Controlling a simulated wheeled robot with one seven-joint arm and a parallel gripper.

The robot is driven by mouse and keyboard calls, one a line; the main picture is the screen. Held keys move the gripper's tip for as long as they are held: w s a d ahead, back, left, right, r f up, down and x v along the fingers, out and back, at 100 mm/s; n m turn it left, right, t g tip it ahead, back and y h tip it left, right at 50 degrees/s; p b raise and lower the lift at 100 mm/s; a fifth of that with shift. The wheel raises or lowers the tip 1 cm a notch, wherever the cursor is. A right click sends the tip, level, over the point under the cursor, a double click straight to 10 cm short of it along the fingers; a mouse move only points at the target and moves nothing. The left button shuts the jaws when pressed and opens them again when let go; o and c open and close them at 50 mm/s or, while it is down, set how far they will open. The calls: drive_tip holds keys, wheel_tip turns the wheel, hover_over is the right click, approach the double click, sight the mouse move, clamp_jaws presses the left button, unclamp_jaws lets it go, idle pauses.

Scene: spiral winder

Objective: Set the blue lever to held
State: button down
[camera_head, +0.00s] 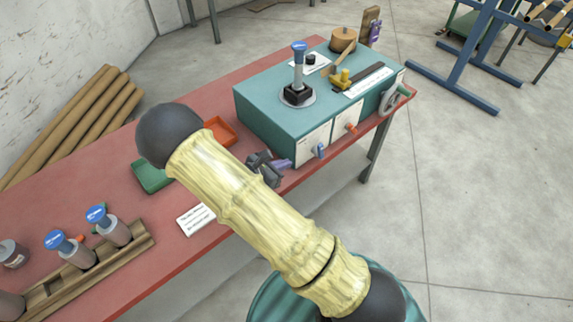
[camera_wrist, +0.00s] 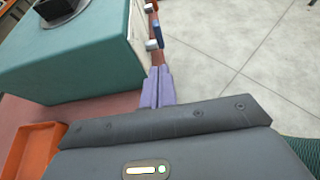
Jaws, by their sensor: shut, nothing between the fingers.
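The blue lever (camera_head: 320,151) is small and sits low on the front face of the teal machine (camera_head: 262,119). It also shows in the wrist view (camera_wrist: 157,33), just beyond my fingertips. My gripper (camera_head: 286,163) is to the left of the lever in the head view, close to the front face and above the red table's edge. Its purple fingers (camera_wrist: 157,70) are pressed together and hold nothing. A small gap seems to separate the fingertips from the lever; I cannot tell for sure whether they touch. The labels by the lever are too small to read.
An orange lever (camera_head: 350,128) is on the same face, right of the blue one. A handwheel (camera_head: 390,101) is on the machine's right end. An orange tray (camera_head: 220,132) lies on the red table (camera_head: 95,200) at left. Floor in front is clear.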

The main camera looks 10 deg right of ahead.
drive_tip(key=s+d+r+m+g+y, duration=0.1)
drive_tip(key=s+d+r+m+y, duration=0.1)
drive_tip(key=s+r+m+y, duration=0.3)
drive_tip(key=s+d+r+m+g+y, duration=0.1)
drive_tip(key=s+r+m+g+y, duration=0.1)
drive_tip(key=s+r+m+y, duration=0.4)
drive_tip(key=shift+s+d+r+m+g, duration=0.35)
drive_tip(key=shift+s+r+m, duration=2.35)
drive_tip(key=shift+m, duration=3.6)
